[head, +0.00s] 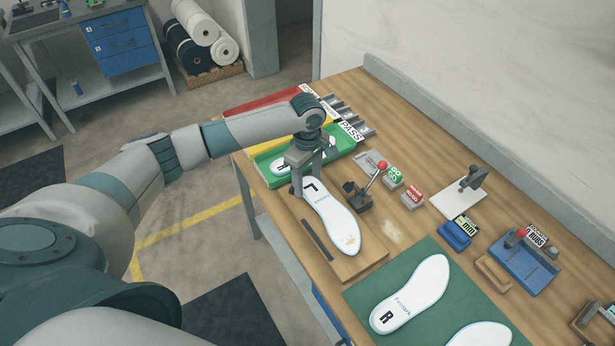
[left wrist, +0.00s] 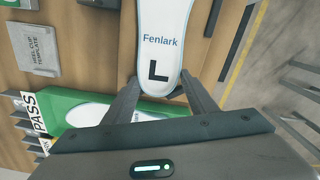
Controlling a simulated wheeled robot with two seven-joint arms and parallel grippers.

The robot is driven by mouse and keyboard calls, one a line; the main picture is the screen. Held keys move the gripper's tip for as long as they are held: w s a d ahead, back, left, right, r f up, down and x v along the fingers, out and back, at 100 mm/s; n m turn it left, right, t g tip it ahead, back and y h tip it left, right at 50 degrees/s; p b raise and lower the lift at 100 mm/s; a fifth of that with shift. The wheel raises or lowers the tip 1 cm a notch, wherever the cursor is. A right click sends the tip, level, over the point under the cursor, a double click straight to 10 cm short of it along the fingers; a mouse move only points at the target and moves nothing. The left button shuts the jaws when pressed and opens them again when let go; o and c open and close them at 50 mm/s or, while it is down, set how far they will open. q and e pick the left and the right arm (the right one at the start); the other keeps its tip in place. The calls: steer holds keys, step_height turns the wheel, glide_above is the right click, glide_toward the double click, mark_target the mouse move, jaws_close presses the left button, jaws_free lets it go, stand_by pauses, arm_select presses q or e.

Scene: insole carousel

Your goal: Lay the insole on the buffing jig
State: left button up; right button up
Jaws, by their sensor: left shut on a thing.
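The white insole marked L (head: 330,212) lies lengthwise over the wooden buffing jig (head: 350,268), with a yellowish smudge near its toe end. Its heel, with the L and "Fenlark", shows in the left wrist view (left wrist: 160,40). My left gripper (head: 297,182) is shut on the heel end, a finger on each side of it (left wrist: 160,92). A dark strip (head: 317,240) runs along the jig's left side. A red-knobbed clamp (head: 365,188) stands to the insole's right. I cannot tell whether the insole rests fully on the jig. My right gripper is out of view.
A green PASS tray (head: 265,176) holding another insole is behind the gripper, with a red tray (head: 265,103) beyond. A green mat (head: 440,262) with R insoles lies in front. GO and HOLD blocks (head: 412,199) and a blue fixture (head: 525,272) stand right.

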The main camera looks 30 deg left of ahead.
arm_select(q)
steer(key=shift+f, duration=0.15)
steer(key=o, duration=1.1)
steer(key=shift+c, duration=0.2)
steer(key=shift+r+b, duration=0.55)
steer(key=shift+r, duration=0.05)
step_height(320, 180, up, 12)
steer(key=b, duration=0.3)
steer(key=shift+b, duration=0.3)
